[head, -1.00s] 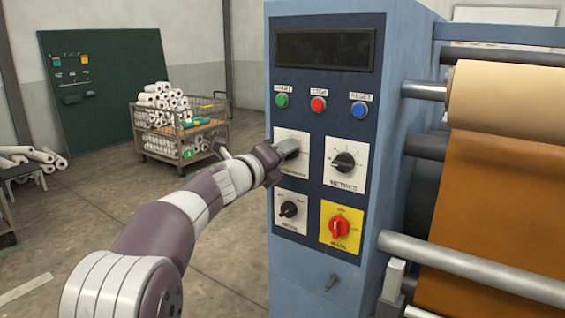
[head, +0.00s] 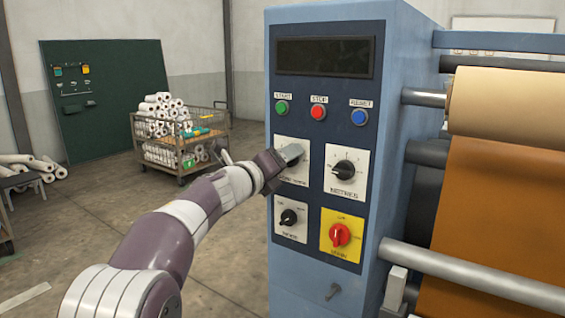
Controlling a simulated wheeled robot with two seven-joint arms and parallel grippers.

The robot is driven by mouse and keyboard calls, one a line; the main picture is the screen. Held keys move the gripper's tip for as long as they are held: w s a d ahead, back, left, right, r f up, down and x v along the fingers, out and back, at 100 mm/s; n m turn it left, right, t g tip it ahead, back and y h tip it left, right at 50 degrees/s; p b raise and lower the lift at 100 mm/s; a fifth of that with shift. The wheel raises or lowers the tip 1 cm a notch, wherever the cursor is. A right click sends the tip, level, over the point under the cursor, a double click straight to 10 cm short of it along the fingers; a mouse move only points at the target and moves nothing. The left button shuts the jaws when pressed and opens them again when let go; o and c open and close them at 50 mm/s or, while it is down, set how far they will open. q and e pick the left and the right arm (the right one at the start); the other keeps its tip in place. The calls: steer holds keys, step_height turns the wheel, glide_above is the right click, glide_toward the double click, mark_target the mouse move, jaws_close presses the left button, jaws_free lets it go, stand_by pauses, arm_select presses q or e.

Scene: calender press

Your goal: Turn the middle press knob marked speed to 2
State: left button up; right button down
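The blue press cabinet has a dark control panel with dials. My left gripper (head: 291,153) is at the upper-left dial, its fingers in front of the knob. The knob is hidden, and I cannot tell whether the fingers are closed on it. The white plate of that dial (head: 295,176) shows around the fingers; its label is too blurred to read. To its right is a black knob (head: 343,170) on a plate marked METRES. Below left is a smaller black knob (head: 288,217) with an unclear label. My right gripper is not in view.
A red knob (head: 339,235) on a yellow plate sits lower right. Green (head: 282,108), red (head: 318,112) and blue (head: 359,117) buttons and a dark display (head: 324,57) are above. Rollers with brown sheet (head: 495,220) stand right. A cart of white rolls (head: 182,160) stands behind left.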

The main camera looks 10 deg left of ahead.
arm_select(q)
steer(key=v, duration=1.2)
steer(key=shift+s+b, duration=0.3)
steer(key=shift+b, duration=0.05)
steer(key=shift+a, duration=0.15)
